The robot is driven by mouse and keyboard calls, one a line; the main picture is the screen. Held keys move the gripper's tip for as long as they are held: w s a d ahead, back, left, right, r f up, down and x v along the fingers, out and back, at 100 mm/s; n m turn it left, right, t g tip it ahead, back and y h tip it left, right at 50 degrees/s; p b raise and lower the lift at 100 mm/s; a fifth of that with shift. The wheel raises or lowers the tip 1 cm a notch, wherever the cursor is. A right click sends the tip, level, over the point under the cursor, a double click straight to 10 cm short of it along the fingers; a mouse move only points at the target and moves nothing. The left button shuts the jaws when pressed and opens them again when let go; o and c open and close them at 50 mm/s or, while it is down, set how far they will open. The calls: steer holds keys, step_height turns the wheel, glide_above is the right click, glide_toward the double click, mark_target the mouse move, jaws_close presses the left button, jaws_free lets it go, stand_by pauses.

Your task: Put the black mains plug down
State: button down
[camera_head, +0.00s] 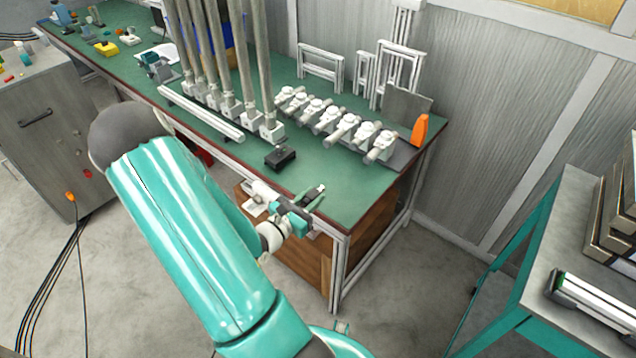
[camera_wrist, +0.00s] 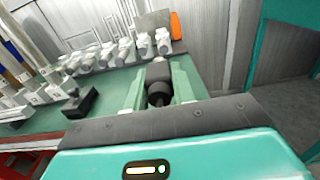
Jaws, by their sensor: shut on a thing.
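My gripper (camera_head: 311,197) is over the front right corner of the green-topped workbench (camera_head: 345,185). In the wrist view its two pale green fingers (camera_wrist: 160,92) are shut on the black mains plug (camera_wrist: 158,75). The plug's dark body lies between the fingers and points away from the wrist. In the head view the plug is small and mostly hidden by the fingers. I cannot tell whether the plug touches the bench top.
A black box (camera_head: 280,158) sits left of my gripper on the bench. White fittings (camera_head: 343,128) stand in a row behind, with an orange bottle (camera_head: 419,130) at the right end. Tall grey posts (camera_head: 265,70) rise at the left. Bare green surface lies around the gripper.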

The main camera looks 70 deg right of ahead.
steer(key=d+f, duration=0.3)
steer(key=d, duration=0.3)
glide_above(325, 202)
steer(key=f, duration=0.5)
steer(key=shift+w+a, duration=0.1)
steer(key=shift+a, duration=0.1)
steer(key=shift+d+f, duration=0.2)
steer(key=shift+f, duration=1.55)
steer(key=shift+f, duration=0.2)
steer(key=c, duration=1.2)
jaws_free()
steer(key=shift+o, duration=0.2)
steer(key=shift+r, duration=0.1)
